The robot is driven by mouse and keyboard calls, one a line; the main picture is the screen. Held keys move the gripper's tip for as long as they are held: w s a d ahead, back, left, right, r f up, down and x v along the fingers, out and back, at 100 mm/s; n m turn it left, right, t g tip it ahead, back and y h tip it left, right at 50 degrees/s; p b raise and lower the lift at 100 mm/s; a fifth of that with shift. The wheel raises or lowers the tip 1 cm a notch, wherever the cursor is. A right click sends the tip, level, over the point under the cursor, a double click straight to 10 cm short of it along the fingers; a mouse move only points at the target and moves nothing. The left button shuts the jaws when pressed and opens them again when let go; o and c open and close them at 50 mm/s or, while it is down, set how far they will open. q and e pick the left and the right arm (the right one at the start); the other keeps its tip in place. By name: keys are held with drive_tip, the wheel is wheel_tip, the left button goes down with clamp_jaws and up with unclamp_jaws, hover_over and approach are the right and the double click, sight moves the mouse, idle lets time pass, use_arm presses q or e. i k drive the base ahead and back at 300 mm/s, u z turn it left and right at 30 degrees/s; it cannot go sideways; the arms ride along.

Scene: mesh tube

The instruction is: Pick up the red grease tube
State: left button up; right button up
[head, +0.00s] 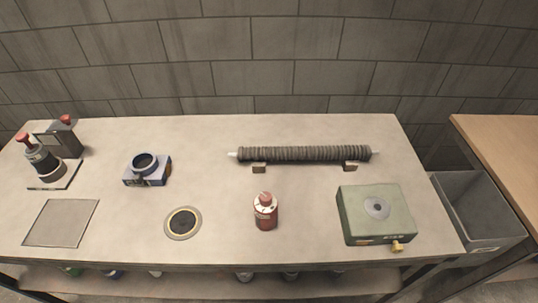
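A small red tube or bottle (266,217) with a pale band and a pinkish-red cap stands upright on the workbench, near the front edge and a little right of the round disc; it looks like the red grease tube. Nothing touches it. Neither of my grippers shows in the head view.
On the bench (218,150) are a ribbed dark roll (305,153) on two small blocks, a green box (375,218) with a brass knob, a round disc (182,223), a blue ring device (147,169), a red-knobbed device (43,160) and a grey square plate (61,222). A grey bin (478,210) stands right.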

sight(266, 217)
drive_tip(key=z, duration=1.35)
drive_tip(key=k, duration=0.8)
drive_tip(key=u, duration=1.3)
drive_tip(key=i, duration=0.5)
